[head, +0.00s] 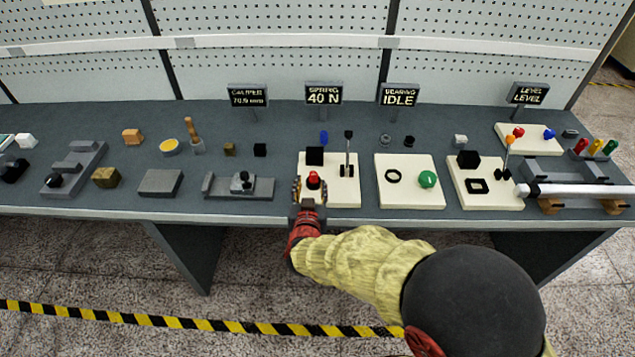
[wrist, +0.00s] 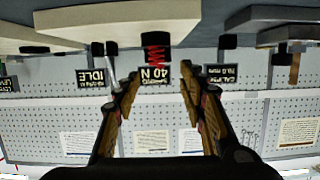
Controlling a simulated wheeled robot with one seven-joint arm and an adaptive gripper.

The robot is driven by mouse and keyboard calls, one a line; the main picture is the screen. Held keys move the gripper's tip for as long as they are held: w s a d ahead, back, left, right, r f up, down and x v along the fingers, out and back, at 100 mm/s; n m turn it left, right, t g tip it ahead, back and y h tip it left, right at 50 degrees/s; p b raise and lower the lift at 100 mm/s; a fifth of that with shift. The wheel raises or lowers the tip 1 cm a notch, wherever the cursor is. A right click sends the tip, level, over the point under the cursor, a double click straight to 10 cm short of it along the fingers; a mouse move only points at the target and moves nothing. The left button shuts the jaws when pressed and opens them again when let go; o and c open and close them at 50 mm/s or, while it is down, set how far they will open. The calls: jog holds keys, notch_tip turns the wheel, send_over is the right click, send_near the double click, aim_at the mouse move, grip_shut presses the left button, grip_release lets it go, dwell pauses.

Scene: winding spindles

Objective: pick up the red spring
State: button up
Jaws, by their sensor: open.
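The red spring (wrist: 155,50) shows in the wrist view, which is upside down, as a dark-red coil with a black end, beside a white board. In the head view a small red piece (head: 313,179), which seems to be the spring, shows at the front left of the white spring board (head: 344,192). My gripper (head: 310,190) is open, with its fingers on either side of that piece in the head view. In the wrist view my gripper (wrist: 161,76) has the spring lined up between its fingertips, a little beyond them, with no contact visible.
A black block (head: 315,156) and an upright lever (head: 348,150) stand on the same board, close behind the spring. A grey sliding fixture (head: 238,187) lies left of it. A second white board (head: 407,190) with a green knob lies right.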

aim_at(313, 175)
jog(key=b+x, duration=0.1)
jog(key=x, duration=0.3)
jog(key=b+x, duration=0.1)
jog(key=x, duration=0.1)
jog(key=shift+w+d+f+b, duration=0.1)
jog(key=shift+w+d+b, duration=0.1)
jog(key=shift+d+b, duration=0.15)
jog(key=shift+w, duration=0.55)
jog(key=shift+a, duration=0.1)
jog(key=c, duration=1.1)
